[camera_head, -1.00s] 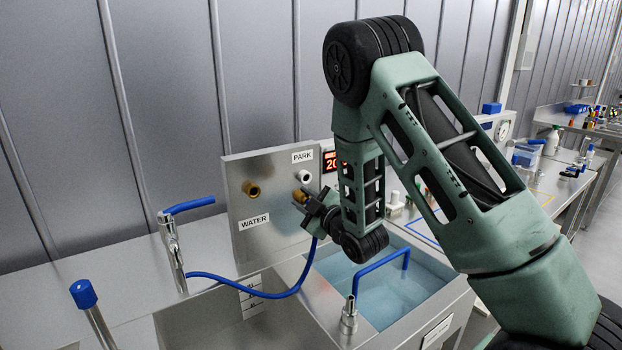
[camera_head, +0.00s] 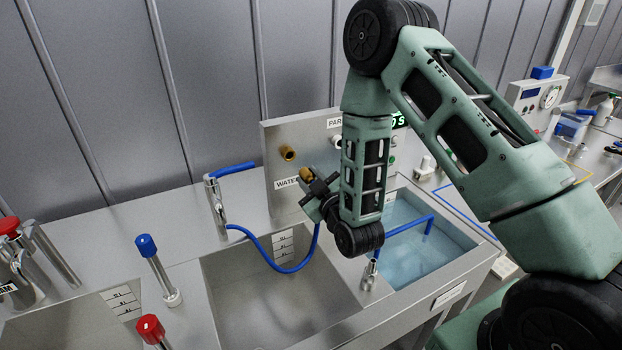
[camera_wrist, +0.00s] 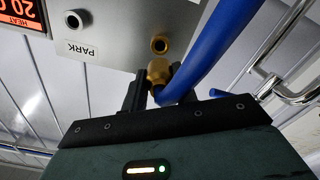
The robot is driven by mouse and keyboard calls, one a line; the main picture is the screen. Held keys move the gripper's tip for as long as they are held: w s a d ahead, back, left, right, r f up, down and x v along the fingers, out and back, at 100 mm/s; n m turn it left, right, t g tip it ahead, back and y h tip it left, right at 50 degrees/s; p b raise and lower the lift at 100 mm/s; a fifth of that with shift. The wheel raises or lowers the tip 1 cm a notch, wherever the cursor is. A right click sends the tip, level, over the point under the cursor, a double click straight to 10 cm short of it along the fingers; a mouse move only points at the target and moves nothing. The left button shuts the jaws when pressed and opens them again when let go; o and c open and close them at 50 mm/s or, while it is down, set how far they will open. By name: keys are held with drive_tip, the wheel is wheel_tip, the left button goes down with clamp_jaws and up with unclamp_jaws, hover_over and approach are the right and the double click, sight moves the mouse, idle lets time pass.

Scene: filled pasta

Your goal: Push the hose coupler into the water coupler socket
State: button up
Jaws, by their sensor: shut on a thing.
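The brass water coupler socket (camera_head: 287,153) sticks out of the steel panel above the WATER label. It also shows in the wrist view (camera_wrist: 159,45). My gripper (camera_head: 313,186) is shut on the brass hose coupler (camera_head: 306,173), with the blue hose (camera_head: 275,258) trailing from it. In the wrist view the coupler (camera_wrist: 157,73) sits between my fingers (camera_wrist: 154,90), just short of the socket and close to line with it. A gap seems to remain between them. My gripper hides part of the WATER label in the head view.
The grey PARK socket (camera_wrist: 77,19) is beside the brass one on the panel (camera_wrist: 115,22). A blue-handled tap (camera_head: 216,197) stands left of the panel. An empty basin (camera_head: 230,300) and a water-filled basin (camera_head: 420,250) with a blue bent pipe lie below my arm.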

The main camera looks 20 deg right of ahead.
drive_tip(key=shift+f+b, duration=0.1)
drive_tip(key=shift+b, duration=0.2)
drive_tip(key=shift+w+a+b, duration=0.1)
drive_tip(key=shift+w+b, duration=0.2)
drive_tip(key=shift+w, duration=2.6)
drive_tip(key=shift+b, duration=1)
drive_tip(key=shift+w+b, duration=0.3)
drive_tip(key=shift+w, duration=1)
drive_tip(key=shift+w+r+b, duration=0.1)
drive_tip(key=shift+r+b, duration=0.1)
drive_tip(key=shift+b, duration=0.15)
idle(0.6)
drive_tip(key=o, duration=1.1)
drive_tip(key=shift+c, duration=0.2)
drive_tip(key=shift+o, duration=1.3)
drive_tip(key=shift+f, duration=0.1)
